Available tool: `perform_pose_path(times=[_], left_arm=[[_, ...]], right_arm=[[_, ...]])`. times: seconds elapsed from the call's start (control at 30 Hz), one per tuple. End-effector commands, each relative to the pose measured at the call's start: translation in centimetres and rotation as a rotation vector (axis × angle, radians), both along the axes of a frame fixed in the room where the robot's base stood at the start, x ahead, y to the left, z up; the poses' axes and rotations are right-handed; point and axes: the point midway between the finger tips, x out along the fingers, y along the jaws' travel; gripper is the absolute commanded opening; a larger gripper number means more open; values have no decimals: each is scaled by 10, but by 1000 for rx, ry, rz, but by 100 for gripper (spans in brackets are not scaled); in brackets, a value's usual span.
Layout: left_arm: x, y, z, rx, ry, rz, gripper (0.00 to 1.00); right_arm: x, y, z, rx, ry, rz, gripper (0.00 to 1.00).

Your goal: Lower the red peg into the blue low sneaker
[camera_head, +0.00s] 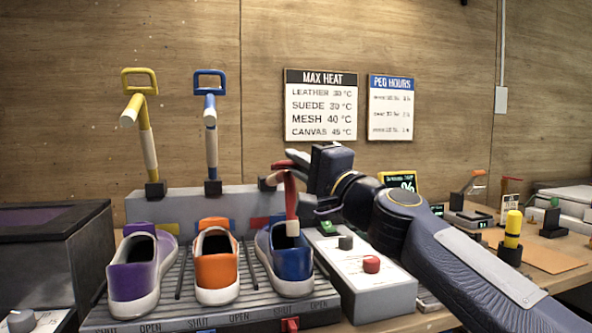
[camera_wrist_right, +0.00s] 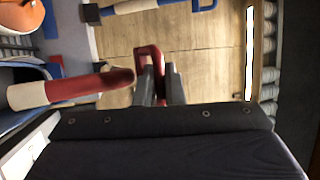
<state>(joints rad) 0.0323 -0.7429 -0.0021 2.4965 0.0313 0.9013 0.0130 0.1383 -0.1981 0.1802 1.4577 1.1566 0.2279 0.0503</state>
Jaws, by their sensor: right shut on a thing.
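The blue low sneaker (camera_head: 290,266) stands at the right end of the row on the grey ribbed rack. The red peg (camera_head: 290,200) hangs upright above it, its lower end at the shoe's opening. I cannot tell how deep the end reaches. My right gripper (camera_head: 299,160) is shut on the peg's loop handle. In the right wrist view the red handle (camera_wrist_right: 150,54) sits between the two dark fingers (camera_wrist_right: 160,84), and a red peg part with a pale band extends left. My left gripper is not in view.
A purple sneaker (camera_head: 133,273) and an orange sneaker (camera_head: 216,268) stand left of the blue one. Behind them, a yellow peg (camera_head: 146,135) and a blue peg (camera_head: 211,120) stand on a grey block (camera_head: 240,197). A control box with a red knob (camera_head: 371,264) is close on the right.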

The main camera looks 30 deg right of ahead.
Motion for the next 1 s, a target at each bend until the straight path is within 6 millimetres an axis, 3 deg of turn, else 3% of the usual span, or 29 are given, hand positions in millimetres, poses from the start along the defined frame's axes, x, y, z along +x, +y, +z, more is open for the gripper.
perform_pose_path(times=[0.03,0.3,0.53,1.0], left_arm=[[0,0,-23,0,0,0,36],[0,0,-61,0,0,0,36],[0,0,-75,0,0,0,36],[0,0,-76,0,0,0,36]], right_arm=[[-1,2,-29,13,14,7,0],[-6,3,-68,15,18,8,0],[-7,3,-82,16,20,10,0],[-7,4,-84,11,20,9,0]])
